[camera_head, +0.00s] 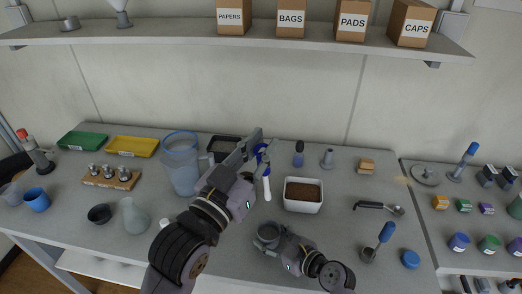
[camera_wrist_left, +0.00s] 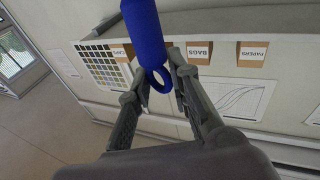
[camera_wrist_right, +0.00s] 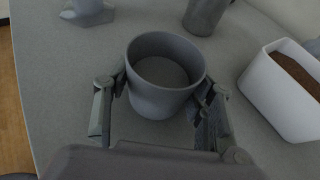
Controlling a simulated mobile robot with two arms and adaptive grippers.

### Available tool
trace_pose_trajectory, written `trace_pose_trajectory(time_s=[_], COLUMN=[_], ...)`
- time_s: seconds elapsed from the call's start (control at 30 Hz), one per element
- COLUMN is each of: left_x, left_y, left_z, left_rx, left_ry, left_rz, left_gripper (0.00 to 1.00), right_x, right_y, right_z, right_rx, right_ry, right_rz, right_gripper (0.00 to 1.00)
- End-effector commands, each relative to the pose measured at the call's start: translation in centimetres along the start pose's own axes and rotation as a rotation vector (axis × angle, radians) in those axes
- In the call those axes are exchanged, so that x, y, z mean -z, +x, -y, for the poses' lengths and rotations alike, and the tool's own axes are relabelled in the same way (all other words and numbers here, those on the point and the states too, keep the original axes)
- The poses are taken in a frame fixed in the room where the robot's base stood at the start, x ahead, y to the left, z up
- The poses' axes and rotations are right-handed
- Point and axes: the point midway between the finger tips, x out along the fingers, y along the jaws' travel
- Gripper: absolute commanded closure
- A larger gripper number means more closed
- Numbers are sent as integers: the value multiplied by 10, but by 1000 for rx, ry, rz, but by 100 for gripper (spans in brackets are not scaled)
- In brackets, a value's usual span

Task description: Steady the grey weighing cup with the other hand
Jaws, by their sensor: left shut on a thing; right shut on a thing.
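The grey weighing cup (camera_head: 267,232) stands upright on the table near its front edge. It looks empty in the right wrist view (camera_wrist_right: 160,102). My right gripper (camera_head: 278,241) is shut on the cup, with one finger on each side of its wall. My left gripper (camera_head: 260,152) is raised above the table, behind the cup. It is shut on a blue-handled tool (camera_wrist_left: 146,30) with a ring at the handle's end. The tool's pale lower part (camera_head: 267,188) points down in the head view, left of the white soil tray (camera_head: 303,207).
A clear blue-tinted jug (camera_head: 180,175) stands left of my left gripper. Bare table lies between the soil tray and the scoop.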

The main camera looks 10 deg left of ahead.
Motion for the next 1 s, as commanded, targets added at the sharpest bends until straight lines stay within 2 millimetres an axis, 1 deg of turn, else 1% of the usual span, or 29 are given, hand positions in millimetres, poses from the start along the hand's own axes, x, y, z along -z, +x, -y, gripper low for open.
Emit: trace_pose_trajectory(time_s=[0.07,0.1,0.43,0.77,0.87,0.97,1.0], left_x=[0,0,0,0,0,0,0], left_y=[0,0,0,0,0,0,0], left_z=[0,0,0,0,0,0,0], left_rx=[0,0,0,0,0,0,0], left_ry=[0,0,0,1,1,1,1], left_rz=[-1,-1,-1,-1,-1,-1,-1], left_gripper=[100,100,100,100,100,100,100], right_x=[1,1,0,0,0,1,1], right_y=[0,0,0,-1,-9,-25,-34], right_z=[0,0,0,0,1,0,0], right_rx=[0,0,0,0,2,1,1], right_ry=[0,0,0,0,0,0,0], right_rz=[-2,-2,-1,0,0,0,-1], right_gripper=[83,48,26,26,26,26,26])
